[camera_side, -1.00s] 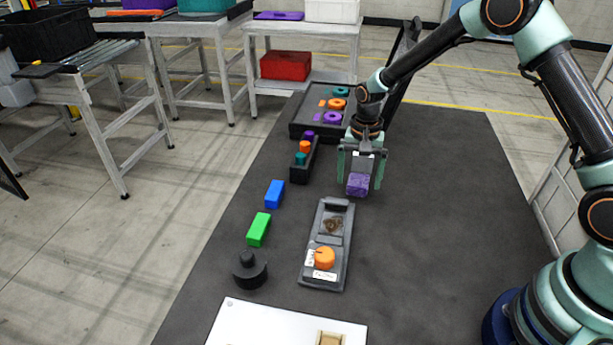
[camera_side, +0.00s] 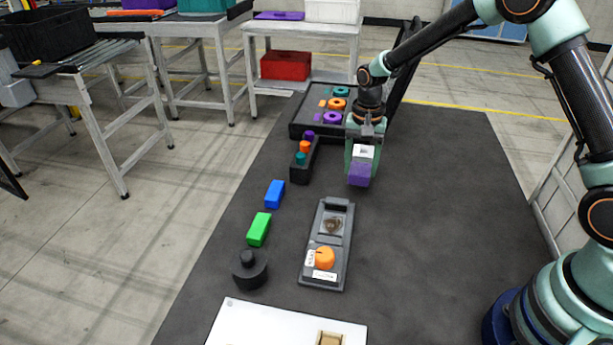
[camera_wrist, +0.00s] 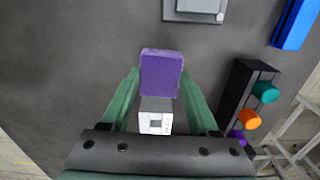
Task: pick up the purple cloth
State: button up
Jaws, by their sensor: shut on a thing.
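The purple cloth (camera_side: 359,175) looks like a small block-shaped purple piece at the lower end of my gripper (camera_side: 362,167) in the side view. In the wrist view the purple cloth (camera_wrist: 161,72) sits between the tips of the two green fingers of my gripper (camera_wrist: 161,78). The gripper is shut on it. A small grey-and-white block (camera_wrist: 155,117) shows between the fingers, right behind the cloth; I cannot tell whether it is joined to it. The cloth's underside is hidden, and I cannot tell how high it is above the dark mat (camera_side: 440,220).
A dark holder (camera_side: 300,174) with purple, orange and teal pegs stands just left of my gripper. A black tray (camera_side: 300,128) of coloured parts lies behind. Blue (camera_side: 275,194) and green (camera_side: 259,229) blocks and a grey fixture (camera_side: 324,283) are in front. The mat's right side is clear.

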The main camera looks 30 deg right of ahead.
aim_at(360, 168)
notch_tip(360, 168, up, 17)
jog(key=shift+f, duration=0.2)
